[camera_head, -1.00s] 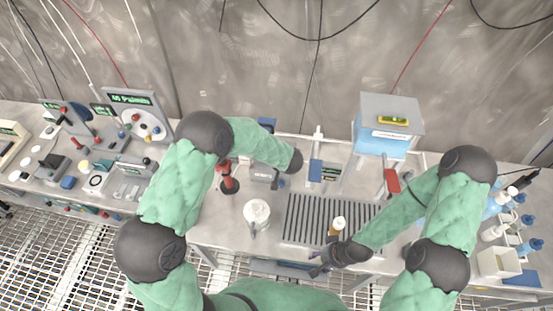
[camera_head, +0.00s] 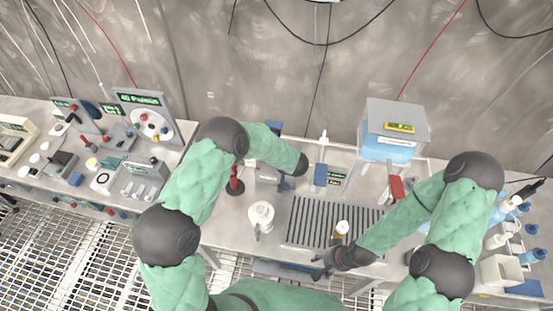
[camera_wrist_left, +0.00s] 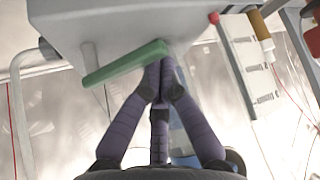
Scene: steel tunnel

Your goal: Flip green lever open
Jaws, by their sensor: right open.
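The green lever (camera_wrist_left: 125,63) shows in the left wrist view as a flat bar under a grey box (camera_wrist_left: 110,25), slanting up to the right. My left gripper (camera_wrist_left: 160,72) is shut, with its dark fingertips together at the lever's right end. Whether they touch it I cannot tell. In the head view the lever cannot be made out, and my left gripper is hidden past the end of its forearm. My right gripper (camera_head: 325,268) is open at the bench's front edge, near a small white-capped bottle (camera_head: 342,228).
A slatted grey rack (camera_head: 325,220) lies mid-bench, with a white container (camera_head: 261,216) to its left. A blue-and-grey box (camera_head: 390,135) stands behind. Panels with knobs (camera_head: 148,122) fill the left bench. Bottles (camera_head: 500,240) crowd the right end.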

